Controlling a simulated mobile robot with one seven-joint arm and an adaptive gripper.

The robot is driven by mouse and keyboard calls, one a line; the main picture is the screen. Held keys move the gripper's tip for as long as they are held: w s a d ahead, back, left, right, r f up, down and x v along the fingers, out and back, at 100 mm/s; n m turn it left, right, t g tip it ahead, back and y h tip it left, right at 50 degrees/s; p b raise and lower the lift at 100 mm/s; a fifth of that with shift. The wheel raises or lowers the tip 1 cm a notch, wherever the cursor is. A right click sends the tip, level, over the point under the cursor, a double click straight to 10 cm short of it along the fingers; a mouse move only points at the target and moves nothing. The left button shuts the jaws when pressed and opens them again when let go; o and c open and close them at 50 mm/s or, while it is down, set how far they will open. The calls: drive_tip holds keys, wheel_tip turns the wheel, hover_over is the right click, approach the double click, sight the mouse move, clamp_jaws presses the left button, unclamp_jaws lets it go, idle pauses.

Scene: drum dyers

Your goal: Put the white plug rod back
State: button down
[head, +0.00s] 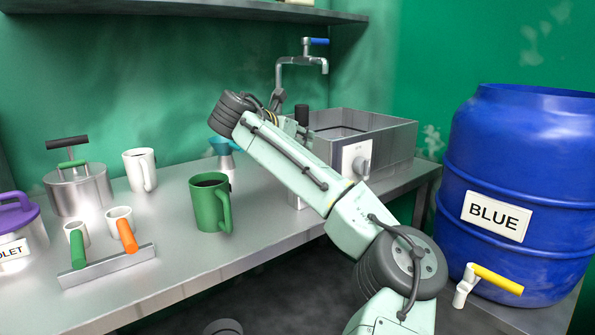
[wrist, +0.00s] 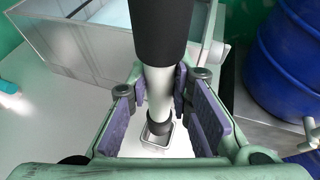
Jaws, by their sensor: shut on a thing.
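The white plug rod (wrist: 158,92) stands roughly upright in the wrist view, with a thick black grip at its top and a black plug at its lower end. My gripper (wrist: 160,108) is shut on the white shaft, below the black grip. Below it is a small square metal holder (wrist: 146,141) on the worktop. The rod's lower end lies over or just inside the holder's opening; I cannot tell how deep. In the head view the black grip (head: 302,114) shows above my arm, which hides most of the rod, and the holder (head: 296,202) is partly visible.
A metal sink (head: 385,145) with a knob stands close behind, under a tap (head: 302,60). A green mug (head: 211,205), a white mug (head: 140,170) and a rack with dippers (head: 110,267) stand to the left. A blue drum (head: 520,150) is at the right.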

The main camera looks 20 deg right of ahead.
drive_tip(key=shift+s+a+f, duration=0.1)
drive_tip(key=shift+s+f, duration=0.1)
drive_tip(key=shift+f, duration=1.15)
drive_tip(key=shift+s+a+f, duration=0.1)
drive_tip(key=shift+s+f, duration=0.05)
drive_tip(key=shift+f, duration=1.2)
drive_tip(key=c, duration=1.8)
unclamp_jaws()
drive_tip(key=shift+w+d+f, duration=0.15)
drive_tip(key=shift+d+f, duration=0.05)
drive_tip(key=shift+f, duration=0.1)
drive_tip(key=shift+o, duration=0.6)
drive_tip(key=shift+w+d+f, duration=0.2)
drive_tip(key=shift+w+f, duration=0.15)
drive_tip(key=shift+f, duration=0.05)
drive_tip(key=shift+o, duration=1.1)
drive_tip(key=shift+s+a+r, duration=0.2)
drive_tip(key=shift+s+r, duration=0.05)
drive_tip(key=shift+r, duration=0.35)
drive_tip(key=shift+w+f, duration=0.1)
drive_tip(key=shift+w, duration=0.05)
